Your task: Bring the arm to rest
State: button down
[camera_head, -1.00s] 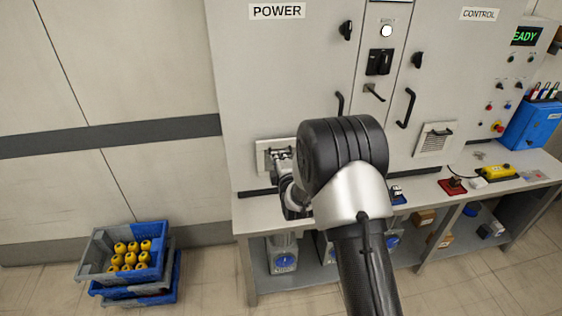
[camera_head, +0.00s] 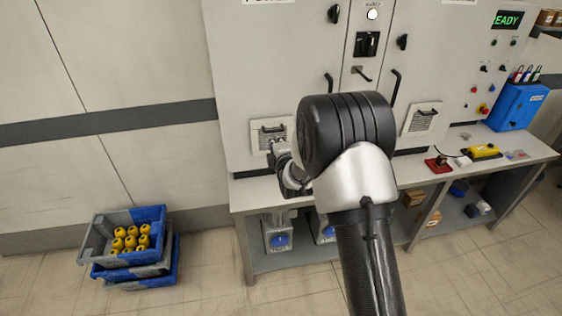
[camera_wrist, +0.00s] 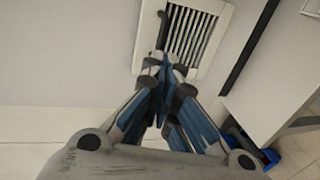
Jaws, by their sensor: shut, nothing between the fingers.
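My arm rises from the bottom of the head view and bends at a black and silver joint. My gripper (camera_wrist: 166,68) shows in the wrist view with its blue-padded fingers together and nothing between them. It points toward a slatted vent (camera_wrist: 198,38) on a pale cabinet wall. In the head view, the wrist and part of the gripper show left of the joint, in front of the left vent plate (camera_head: 272,132), above the bench. I cannot tell how far the fingertips are from the wall.
A grey cabinet (camera_head: 262,60) with handles and switches stands behind a bench (camera_head: 262,193). Stacked blue and grey crates (camera_head: 163,232), the top one holding several yellow items, stand on the floor at left. A blue box (camera_head: 515,108) and a yellow control box (camera_head: 484,151) are at right.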

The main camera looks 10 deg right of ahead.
jog(key=s+r+m+g+p, duration=0.15)
jog(key=s+r+m, duration=0.35)
jog(key=s, duration=0.5)
jog(key=s+r+m+g, duration=0.3)
jog(key=s+r, duration=0.4)
jog(key=s, duration=0.3)
jog(key=s+r+m+g, duration=0.2)
jog(key=s+m+g, duration=0.4)
jog(key=s, duration=2.2)
jog(key=m, duration=0.4)
jog(key=shift+d, duration=0.3)
jog(key=shift+w, duration=0.1)
